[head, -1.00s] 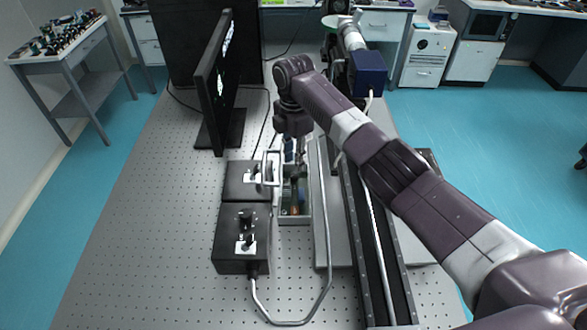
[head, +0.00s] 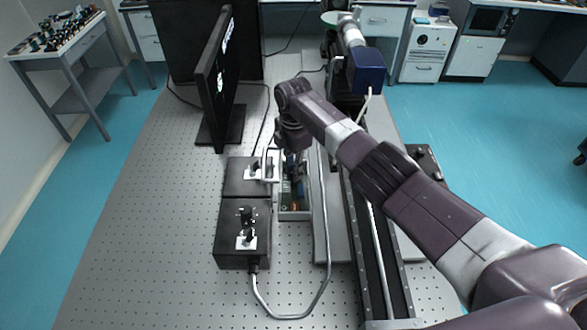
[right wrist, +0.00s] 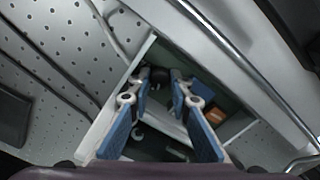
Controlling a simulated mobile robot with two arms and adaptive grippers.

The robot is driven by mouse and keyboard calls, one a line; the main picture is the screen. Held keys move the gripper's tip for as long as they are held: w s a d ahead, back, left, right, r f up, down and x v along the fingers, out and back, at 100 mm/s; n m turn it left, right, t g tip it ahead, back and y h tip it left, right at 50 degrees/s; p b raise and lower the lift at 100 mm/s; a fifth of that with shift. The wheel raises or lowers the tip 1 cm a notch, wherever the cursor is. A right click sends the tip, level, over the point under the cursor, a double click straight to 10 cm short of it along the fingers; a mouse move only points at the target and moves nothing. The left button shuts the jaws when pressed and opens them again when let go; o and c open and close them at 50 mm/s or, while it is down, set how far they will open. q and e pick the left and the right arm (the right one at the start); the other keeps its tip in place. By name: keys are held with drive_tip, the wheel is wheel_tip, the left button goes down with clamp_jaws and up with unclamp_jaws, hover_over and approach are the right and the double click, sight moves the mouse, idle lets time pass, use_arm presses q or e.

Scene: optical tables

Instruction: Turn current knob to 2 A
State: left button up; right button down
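Two black control boxes stand on the optical table. The front box (head: 228,255) has black knobs (head: 247,214) on top and a small white plate. The rear box (head: 240,187) also has a small control on a white plate. Which knob sets the current cannot be read. My right gripper (head: 292,170) points down over an open grey tray (head: 294,216), right of the rear box; my arm partly hides it. In the right wrist view, its blue-padded fingers (right wrist: 162,80) are apart, with a dark round part (right wrist: 160,75) between or beyond the tips. My left gripper is not in view.
A monitor (head: 215,85) stands behind the boxes. A metal-coloured cable (head: 290,317) loops from the front box to the right. A long rail (head: 372,245) runs right of the tray. The table's left part is clear.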

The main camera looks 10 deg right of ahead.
drive_tip(key=shift+m, duration=0.5)
drive_tip(key=m, duration=0.3)
drive_tip(key=shift+w, duration=0.1)
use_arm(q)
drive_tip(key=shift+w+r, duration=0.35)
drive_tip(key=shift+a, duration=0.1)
use_arm(e)
drive_tip(key=c, duration=2)
unclamp_jaws()
drive_tip(key=shift+c, duration=0.2)
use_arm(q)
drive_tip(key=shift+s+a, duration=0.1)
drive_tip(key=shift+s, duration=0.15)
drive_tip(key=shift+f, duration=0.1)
